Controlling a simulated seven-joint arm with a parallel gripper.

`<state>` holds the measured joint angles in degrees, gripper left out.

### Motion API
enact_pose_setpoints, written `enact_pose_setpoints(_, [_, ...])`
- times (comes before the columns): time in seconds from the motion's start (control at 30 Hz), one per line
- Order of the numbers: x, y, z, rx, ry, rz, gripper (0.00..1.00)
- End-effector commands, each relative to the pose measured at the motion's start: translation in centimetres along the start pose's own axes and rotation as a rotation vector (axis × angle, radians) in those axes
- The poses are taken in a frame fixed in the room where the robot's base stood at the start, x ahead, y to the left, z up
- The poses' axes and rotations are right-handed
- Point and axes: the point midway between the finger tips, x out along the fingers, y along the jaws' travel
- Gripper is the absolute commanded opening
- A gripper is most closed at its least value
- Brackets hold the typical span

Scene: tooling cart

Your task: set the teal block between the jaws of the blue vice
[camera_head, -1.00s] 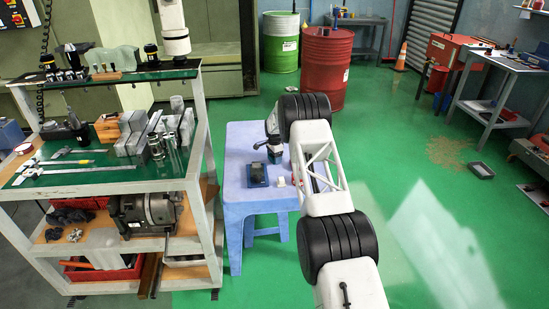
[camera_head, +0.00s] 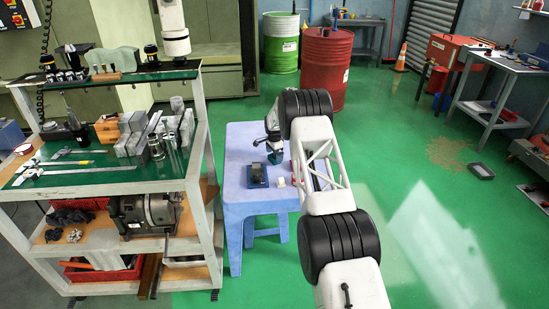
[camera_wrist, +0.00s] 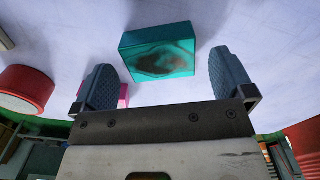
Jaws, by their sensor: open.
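The teal block (camera_wrist: 158,52) lies on the pale blue table, with a dark smudged patch on its near face. In the wrist view it sits ahead of my gripper (camera_wrist: 161,62), between the lines of the two spread fingers. The fingers are open, and neither visibly touches the block. In the head view my gripper (camera_head: 274,156) is low over the table, partly behind my arm; the block cannot be clearly told from it there. The blue vice (camera_head: 257,176), with dark jaws and a blue base, stands on the table in front of my gripper.
A small white piece (camera_head: 280,182) lies right of the vice on the blue table (camera_head: 238,192). The wrist view shows a red round object (camera_wrist: 25,88) at left and a pink piece (camera_wrist: 124,95) partly behind the left finger. A loaded tool cart (camera_head: 100,180) stands left of the table.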

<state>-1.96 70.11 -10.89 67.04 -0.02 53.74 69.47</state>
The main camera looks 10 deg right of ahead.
Motion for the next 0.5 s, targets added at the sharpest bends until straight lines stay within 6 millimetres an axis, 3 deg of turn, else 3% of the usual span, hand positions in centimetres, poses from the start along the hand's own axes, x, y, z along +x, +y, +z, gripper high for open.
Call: enact_pose_setpoints(0.5, [-6.9,0.0,0.0,0.0,0.0,0.0,1.0])
